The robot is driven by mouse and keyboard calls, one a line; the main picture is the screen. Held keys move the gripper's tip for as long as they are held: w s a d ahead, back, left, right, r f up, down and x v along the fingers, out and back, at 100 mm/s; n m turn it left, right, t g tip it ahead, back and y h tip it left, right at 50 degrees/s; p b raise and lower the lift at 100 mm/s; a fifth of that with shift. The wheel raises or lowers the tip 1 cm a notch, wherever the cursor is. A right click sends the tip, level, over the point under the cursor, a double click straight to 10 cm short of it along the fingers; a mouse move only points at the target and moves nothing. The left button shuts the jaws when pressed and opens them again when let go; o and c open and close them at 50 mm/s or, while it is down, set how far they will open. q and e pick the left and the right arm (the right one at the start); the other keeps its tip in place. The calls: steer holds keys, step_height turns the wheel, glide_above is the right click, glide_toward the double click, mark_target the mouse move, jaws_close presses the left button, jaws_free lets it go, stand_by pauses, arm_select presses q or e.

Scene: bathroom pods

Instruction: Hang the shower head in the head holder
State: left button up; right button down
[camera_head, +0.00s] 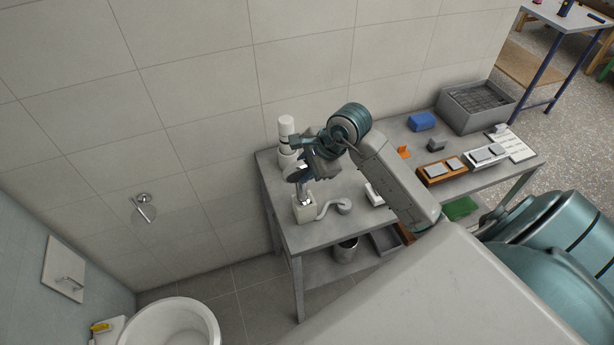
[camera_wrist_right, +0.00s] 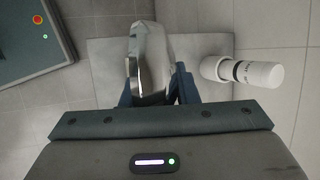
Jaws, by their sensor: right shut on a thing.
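My right gripper (camera_head: 304,174) is over the left end of the grey table, and its fingers point down. In the right wrist view it (camera_wrist_right: 158,88) is shut on a shiny chrome piece, which I take to be the shower head (camera_wrist_right: 150,62). In the head view, a chrome part (camera_head: 305,197) shows below the fingers, at the top of a cream block (camera_head: 304,211). I cannot tell whether it rests in the block or is just above it. A round chrome fitting (camera_head: 143,203) on the tiled wall at the left may be the head holder. My left gripper is not in view.
A white cylinder with a dark band (camera_head: 286,128) stands close behind the gripper. A grey curved piece (camera_head: 338,206) lies beside the block. A grey crate (camera_head: 476,105) and several small items fill the table's right. A white round basin (camera_head: 170,325) is at the lower left.

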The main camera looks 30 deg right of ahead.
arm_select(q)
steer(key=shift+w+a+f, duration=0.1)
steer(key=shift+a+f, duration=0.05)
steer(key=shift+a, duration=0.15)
arm_select(e)
steer(key=shift+a, duration=0.1)
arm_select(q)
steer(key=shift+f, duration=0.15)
